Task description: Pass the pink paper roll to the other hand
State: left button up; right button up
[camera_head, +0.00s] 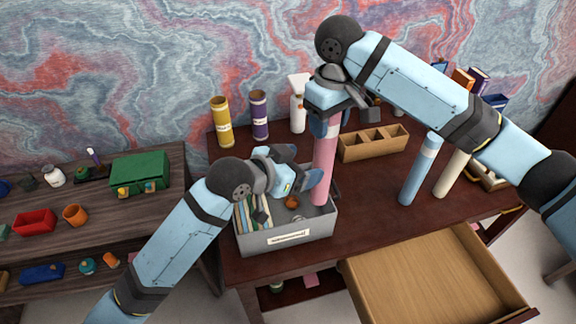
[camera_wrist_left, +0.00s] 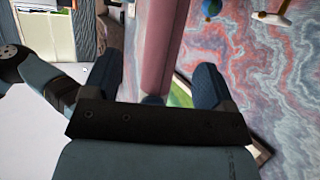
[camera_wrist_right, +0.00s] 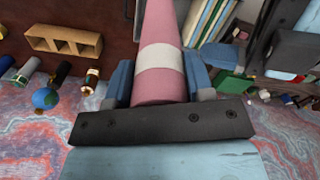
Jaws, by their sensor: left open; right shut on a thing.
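The pink paper roll (camera_head: 324,165) hangs upright above the grey box, with a pale band (camera_wrist_right: 161,58) near its upper end. My right gripper (camera_head: 328,118) is shut on the roll near its top. In the right wrist view the roll sits between the right gripper's blue fingers (camera_wrist_right: 160,84). My left gripper (camera_head: 308,180) is open beside the lower half of the roll. In the left wrist view the roll (camera_wrist_left: 160,45) stands between the left gripper's spread fingers (camera_wrist_left: 162,88); I cannot tell whether they touch it.
The grey box (camera_head: 290,239) with striped items stands below the roll. A wooden divided holder (camera_head: 372,151), blue roll (camera_head: 421,168) and cream roll (camera_head: 451,172) stand to the right. Yellow (camera_head: 222,122) and purple (camera_head: 260,115) rolls stand behind. An open drawer (camera_head: 430,275) juts out in front.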

aim_at(318, 161)
pick_arm(q)
jog(key=x, duration=0.8)
jog(key=shift+w+d, duration=0.1)
jog(key=c, duration=1.1)
jog(key=shift+o, duration=0.2)
pick_arm(e)
jog(key=o, duration=1.3)
